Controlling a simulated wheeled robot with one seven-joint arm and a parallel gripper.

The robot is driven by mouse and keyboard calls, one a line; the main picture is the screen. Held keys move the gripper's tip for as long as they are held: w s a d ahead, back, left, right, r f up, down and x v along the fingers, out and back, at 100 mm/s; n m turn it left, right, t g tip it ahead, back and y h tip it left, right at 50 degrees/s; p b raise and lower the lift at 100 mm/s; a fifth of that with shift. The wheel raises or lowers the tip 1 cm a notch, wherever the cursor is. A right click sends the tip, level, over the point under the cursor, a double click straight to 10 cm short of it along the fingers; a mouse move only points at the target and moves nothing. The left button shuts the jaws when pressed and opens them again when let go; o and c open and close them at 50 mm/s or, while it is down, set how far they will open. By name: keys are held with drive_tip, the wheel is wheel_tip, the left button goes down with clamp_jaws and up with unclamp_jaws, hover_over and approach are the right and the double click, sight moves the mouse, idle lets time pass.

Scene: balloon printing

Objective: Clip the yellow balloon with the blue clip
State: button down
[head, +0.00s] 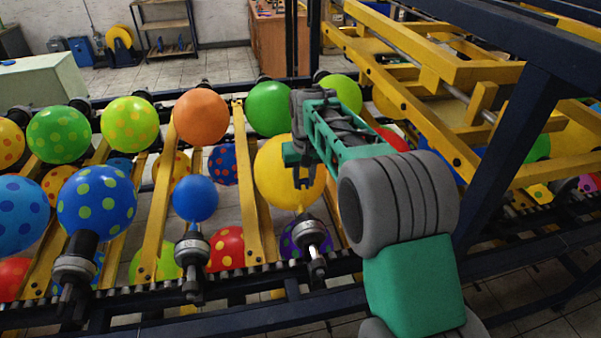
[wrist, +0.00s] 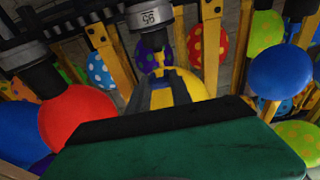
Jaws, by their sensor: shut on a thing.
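The yellow balloon (head: 272,190) is plain and round, and its neck points down toward a black and grey nozzle (head: 312,238) at the front rail. It also shows in the wrist view (wrist: 190,86), partly hidden by my gripper. My gripper (head: 303,185) is in front of the balloon, above its neck, with the fingers pointing down. In the wrist view, its grey fingers (wrist: 160,82) are close together in front of the balloon, aimed toward the nozzle (wrist: 150,18). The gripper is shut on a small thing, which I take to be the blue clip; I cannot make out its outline.
A plain blue balloon (head: 195,198) and a dotted blue balloon (head: 96,203) sit on nozzles to the left. Orange (head: 200,117) and green (head: 269,108) balloons stand behind. Yellow slats and a dark blue frame (head: 528,135) close in the right side.

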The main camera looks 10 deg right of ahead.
drive_tip(key=w, duration=0.2)
drive_tip(key=b, duration=0.4)
hover_over(301, 206)
drive_tip(key=shift+s+f, duration=0.15)
drive_tip(key=shift+f, duration=3.35)
drive_tip(key=shift+f+b, duration=0.5)
drive_tip(key=shift+f, duration=0.8)
drive_tip(key=shift+f, duration=0.1)
drive_tip(key=shift+f+b, duration=0.7)
drive_tip(key=shift+f, duration=0.4)
drive_tip(key=shift+f, duration=0.4)
drive_tip(key=c, duration=1.1)
unclamp_jaws()
